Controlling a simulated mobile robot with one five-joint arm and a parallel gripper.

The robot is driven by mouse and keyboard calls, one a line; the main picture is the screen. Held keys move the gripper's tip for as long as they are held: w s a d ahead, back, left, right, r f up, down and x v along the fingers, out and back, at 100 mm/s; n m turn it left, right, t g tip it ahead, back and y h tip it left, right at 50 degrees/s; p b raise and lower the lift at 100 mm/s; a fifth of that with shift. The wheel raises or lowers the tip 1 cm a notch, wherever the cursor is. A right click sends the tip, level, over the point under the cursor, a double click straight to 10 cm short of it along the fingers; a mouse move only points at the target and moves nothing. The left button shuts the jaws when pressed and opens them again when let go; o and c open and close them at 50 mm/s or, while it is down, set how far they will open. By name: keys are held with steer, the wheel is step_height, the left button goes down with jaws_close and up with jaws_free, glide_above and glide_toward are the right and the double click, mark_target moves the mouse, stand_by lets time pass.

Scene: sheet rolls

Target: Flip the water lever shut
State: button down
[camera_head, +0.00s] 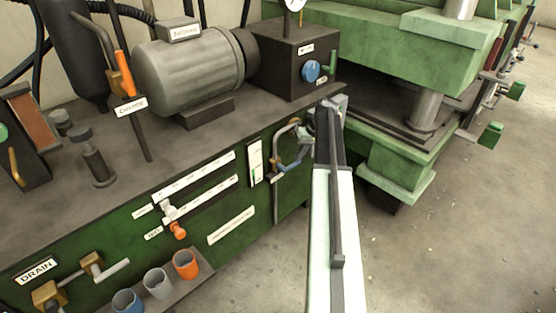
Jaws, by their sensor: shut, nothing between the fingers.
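A blue-handled lever (291,164), which I take to be the water lever, is on the green cabinet's front by a bent silver pipe (279,137). The blue handle slants up to the right. My arm reaches up from the bottom, just right of the lever. My gripper (304,137) shows only as a small grey shape beside the dark arm link, close to the pipe and the upper end of the lever. It is shut and empty. The arm hides part of it, and I cannot tell whether it touches the lever.
On the cabinet top stand a grey motor (190,70) and a dark box with a blue knob (311,71). The green press (400,180) stands right of my arm. Floor at lower right is clear.

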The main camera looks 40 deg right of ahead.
steer(key=shift+s+d+f, duration=0.1)
steer(key=shift+d+f, duration=0.05)
steer(key=shift+d, duration=0.05)
steer(key=r+p, duration=0.3)
steer(key=p, duration=0.1)
steer(key=w+r+p, duration=0.1)
steer(key=r+p, duration=0.1)
steer(key=shift+a+r, duration=0.15)
steer(key=shift+r, duration=0.15)
steer(key=s+d+r+p, duration=0.1)
steer(key=d+r+p, duration=0.2)
steer(key=d, duration=0.5)
steer(key=shift+s+d+r, duration=0.25)
steer(key=shift+d, duration=0.05)
